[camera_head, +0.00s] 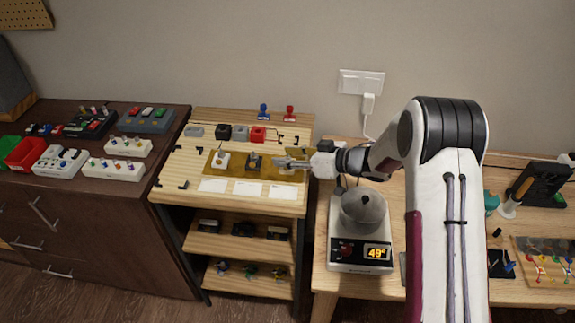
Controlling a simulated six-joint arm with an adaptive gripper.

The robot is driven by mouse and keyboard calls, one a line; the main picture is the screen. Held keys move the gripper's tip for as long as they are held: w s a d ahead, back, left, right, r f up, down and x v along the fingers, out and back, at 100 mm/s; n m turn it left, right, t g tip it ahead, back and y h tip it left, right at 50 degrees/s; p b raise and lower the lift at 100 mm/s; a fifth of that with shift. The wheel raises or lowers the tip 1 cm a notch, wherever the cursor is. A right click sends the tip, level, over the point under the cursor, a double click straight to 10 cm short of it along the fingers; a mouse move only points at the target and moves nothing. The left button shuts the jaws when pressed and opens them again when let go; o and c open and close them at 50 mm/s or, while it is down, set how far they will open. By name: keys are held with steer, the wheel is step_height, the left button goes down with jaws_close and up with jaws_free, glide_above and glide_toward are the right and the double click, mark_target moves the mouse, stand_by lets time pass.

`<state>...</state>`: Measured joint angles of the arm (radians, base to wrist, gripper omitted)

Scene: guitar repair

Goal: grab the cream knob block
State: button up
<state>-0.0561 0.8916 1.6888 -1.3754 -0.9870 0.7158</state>
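A small pale block with a knob (221,161) sits at the left of the gold-brown mat (236,171) on the wooden stand. A dark block with a knob (254,162) sits near the middle of the mat.
Black, grey and red blocks (257,135) line the back of the stand (185,160). White cards (247,188) lie in front of the mat. A dark cabinet with several pedals is at left.

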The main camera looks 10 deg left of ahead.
steer(key=shift+c, duration=0.4)
jaws_close()
steer(key=shift+r, duration=0.15)
steer(key=shift+r, duration=4.85)
